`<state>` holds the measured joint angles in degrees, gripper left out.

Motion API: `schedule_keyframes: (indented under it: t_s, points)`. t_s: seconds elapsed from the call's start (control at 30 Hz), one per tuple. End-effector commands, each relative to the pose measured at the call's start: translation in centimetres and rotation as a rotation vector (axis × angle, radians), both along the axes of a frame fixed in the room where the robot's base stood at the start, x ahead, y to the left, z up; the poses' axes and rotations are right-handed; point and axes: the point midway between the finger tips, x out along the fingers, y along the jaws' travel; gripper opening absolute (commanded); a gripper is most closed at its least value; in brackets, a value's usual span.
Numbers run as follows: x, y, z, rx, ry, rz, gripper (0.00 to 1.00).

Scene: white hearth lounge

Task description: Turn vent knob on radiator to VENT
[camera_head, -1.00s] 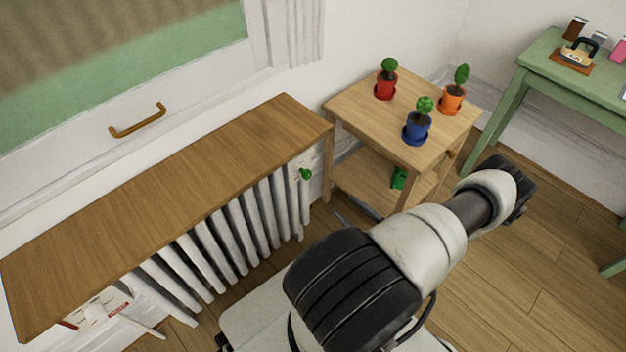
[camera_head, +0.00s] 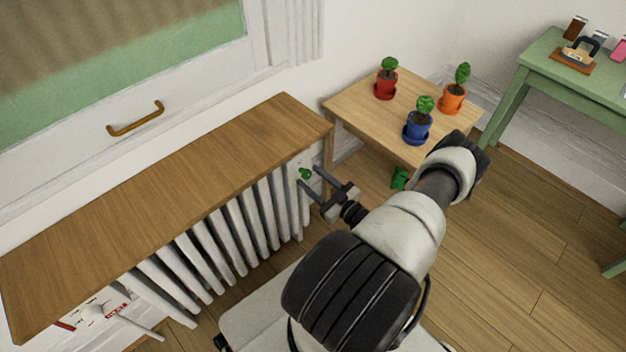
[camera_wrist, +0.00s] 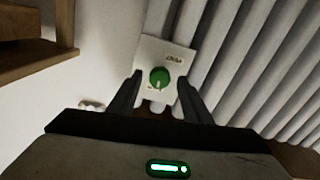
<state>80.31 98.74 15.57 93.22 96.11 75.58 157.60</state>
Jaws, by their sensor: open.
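The green vent knob (camera_head: 305,174) sits at the right end of the white radiator (camera_head: 247,222), under the wooden shelf. In the wrist view the round green knob (camera_wrist: 159,77) is on a pale plate (camera_wrist: 172,50) with small printed words, too small to read surely. A light mark on the knob points toward the bottom of that view. My gripper (camera_head: 308,182) is open, its two dark fingers pointing at the radiator's end. In the wrist view my gripper (camera_wrist: 160,85) has one finger on each side of the knob, apart from it.
A wooden shelf (camera_head: 170,195) covers the radiator's top. A side table (camera_head: 350,105) with red, blue and orange plant pots stands to the right, close to my arm. A green can (camera_head: 399,178) shows below it. A green table (camera_head: 545,68) stands far right. A red-and-white panel (camera_head: 95,312) is at lower left.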

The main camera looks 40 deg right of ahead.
Motion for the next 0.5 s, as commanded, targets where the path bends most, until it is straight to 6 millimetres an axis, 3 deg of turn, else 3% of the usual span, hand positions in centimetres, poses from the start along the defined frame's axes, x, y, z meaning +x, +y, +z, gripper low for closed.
schedule_keyframes:
  t_s: [0.17,0.4,0.5]
  points:
    - [-0.01,-0.02,0.01,0.0,0.0,0.0,0.45]
    - [-0.04,-0.01,0.01,0.0,0.0,0.0,0.06]
    - [-0.05,0.0,0.0,-0.001,0.0,0.0,0.04]
